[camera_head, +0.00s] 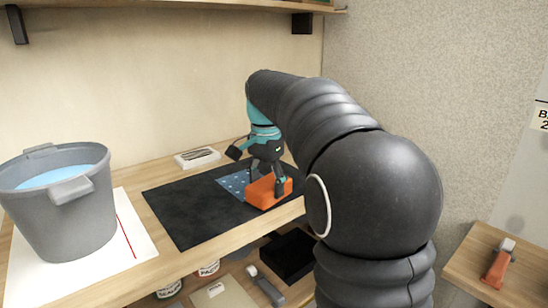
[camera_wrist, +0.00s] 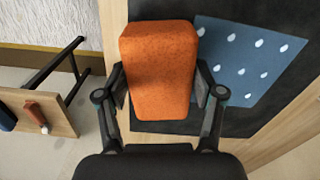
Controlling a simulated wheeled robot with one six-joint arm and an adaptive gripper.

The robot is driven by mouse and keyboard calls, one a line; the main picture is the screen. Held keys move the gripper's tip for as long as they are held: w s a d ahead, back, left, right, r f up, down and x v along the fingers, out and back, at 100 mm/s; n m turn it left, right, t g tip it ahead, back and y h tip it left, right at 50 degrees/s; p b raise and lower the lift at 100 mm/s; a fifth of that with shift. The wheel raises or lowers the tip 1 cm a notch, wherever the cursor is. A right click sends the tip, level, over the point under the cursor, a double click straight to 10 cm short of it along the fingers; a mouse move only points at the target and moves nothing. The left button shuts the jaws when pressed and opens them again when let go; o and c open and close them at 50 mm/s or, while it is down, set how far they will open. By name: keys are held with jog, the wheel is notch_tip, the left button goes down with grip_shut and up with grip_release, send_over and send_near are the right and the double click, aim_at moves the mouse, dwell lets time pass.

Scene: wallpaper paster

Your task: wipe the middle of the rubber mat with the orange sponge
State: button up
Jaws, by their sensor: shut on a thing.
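The orange sponge (camera_head: 267,192) is between the fingers of my gripper (camera_head: 266,182), which is shut on it. In the wrist view the sponge (camera_wrist: 160,72) fills the space between the two fingers of my gripper (camera_wrist: 162,92). The black rubber mat (camera_head: 190,213) lies on the wooden table, and the sponge is over its right part. I cannot tell whether the sponge touches the mat. A blue patch with white drops (camera_head: 232,184) lies on the mat beside the sponge, partly hidden by it in the head view; it also shows in the wrist view (camera_wrist: 245,62).
A grey bucket of blue liquid (camera_head: 70,215) stands on a white sheet (camera_head: 135,225) at the left. A small white tray (camera_head: 197,158) sits behind the mat. A lower shelf holds jars (camera_head: 208,268) and a black box (camera_head: 288,256). A side shelf (camera_head: 470,255) holds an orange-handled tool (camera_head: 497,265).

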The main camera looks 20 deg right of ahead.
jog(key=r, duration=0.8)
jog(key=shift+s+d+r, duration=0.1)
jog(key=shift+s, duration=0.1)
jog(key=o, duration=0.6)
jog(key=c, duration=0.5)
